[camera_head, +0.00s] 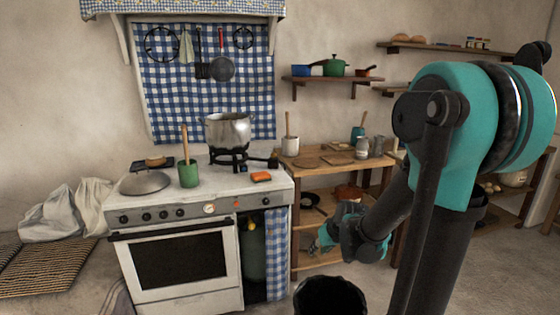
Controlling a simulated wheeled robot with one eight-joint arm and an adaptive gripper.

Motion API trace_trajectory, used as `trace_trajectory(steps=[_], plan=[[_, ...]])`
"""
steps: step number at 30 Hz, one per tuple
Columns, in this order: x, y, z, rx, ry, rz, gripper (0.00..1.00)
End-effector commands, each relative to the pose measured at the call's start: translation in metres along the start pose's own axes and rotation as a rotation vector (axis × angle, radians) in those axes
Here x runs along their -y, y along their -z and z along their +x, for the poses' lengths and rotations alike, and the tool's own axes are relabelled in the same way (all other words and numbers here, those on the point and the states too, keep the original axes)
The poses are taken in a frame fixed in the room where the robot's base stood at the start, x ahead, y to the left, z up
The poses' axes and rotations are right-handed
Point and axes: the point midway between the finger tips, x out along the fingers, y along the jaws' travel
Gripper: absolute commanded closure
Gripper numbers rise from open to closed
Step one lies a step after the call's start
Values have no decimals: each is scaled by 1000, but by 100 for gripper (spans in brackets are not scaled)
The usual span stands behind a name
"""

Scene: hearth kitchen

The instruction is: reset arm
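My arm, teal and dark grey, fills the right side of the head view. Its end, with my gripper (328,238), hangs low in front of the wooden shelf table (300,220), to the right of the stove. The gripper is small and partly turned away here, so its fingers cannot be made out clearly. I cannot tell whether it is open or shut, and I see no object clearly held in it.
A white stove (180,240) stands at left with a steel pot (228,128), a green cup (188,175) and an orange sponge (261,177) on top. The shelf table holds crocks and boards. Pale sacks (68,212) lie at far left. Bare floor (500,260) shows at right.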

Motion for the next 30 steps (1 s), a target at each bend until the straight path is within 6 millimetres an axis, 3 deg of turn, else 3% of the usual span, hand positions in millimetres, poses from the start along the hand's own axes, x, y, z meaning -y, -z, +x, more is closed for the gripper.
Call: trace_trajectory(steps=[9,15,20,30], plan=[[-7,-107,-54,109,-133,122,71],[-12,-153,-70,149,-199,177,71],[-14,-166,-74,161,-220,195,71],[-14,-167,-74,161,-221,196,71]])
